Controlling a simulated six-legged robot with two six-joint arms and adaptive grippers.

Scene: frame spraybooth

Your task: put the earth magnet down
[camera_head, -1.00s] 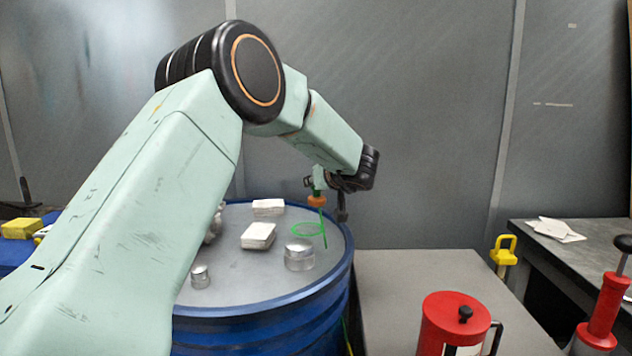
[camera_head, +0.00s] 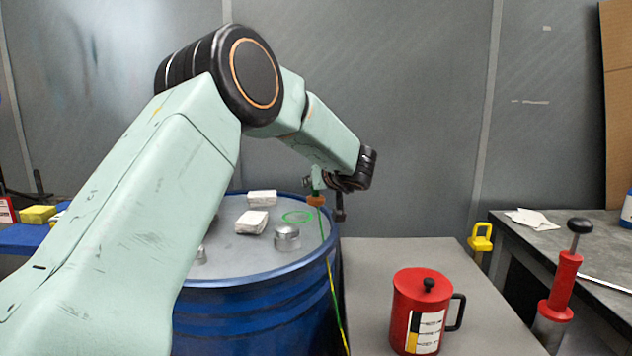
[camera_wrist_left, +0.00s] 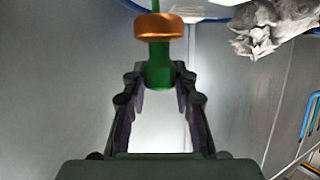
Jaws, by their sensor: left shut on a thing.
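My left gripper (camera_head: 318,187) is shut on the earth magnet, a green stem with a copper-coloured round head (camera_head: 315,200). In the left wrist view the head (camera_wrist_left: 160,27) points away from the fingers and the green stem (camera_wrist_left: 158,68) sits between the fingertips. A thin green cable (camera_head: 322,226) runs from it. In the head view the magnet appears over the right rim of the blue drum (camera_head: 262,300); its exact height above the top is hard to tell. My right gripper is not in view.
A flat green ring (camera_head: 298,216), a silver tin (camera_head: 287,238) and white blocks (camera_head: 251,222) lie on the drum top. A red lidded mug (camera_head: 420,310) stands on a grey surface (camera_head: 385,262). A grey bench (camera_head: 570,250) is at right. A rough grey lump (camera_wrist_left: 275,28) shows in the wrist view.

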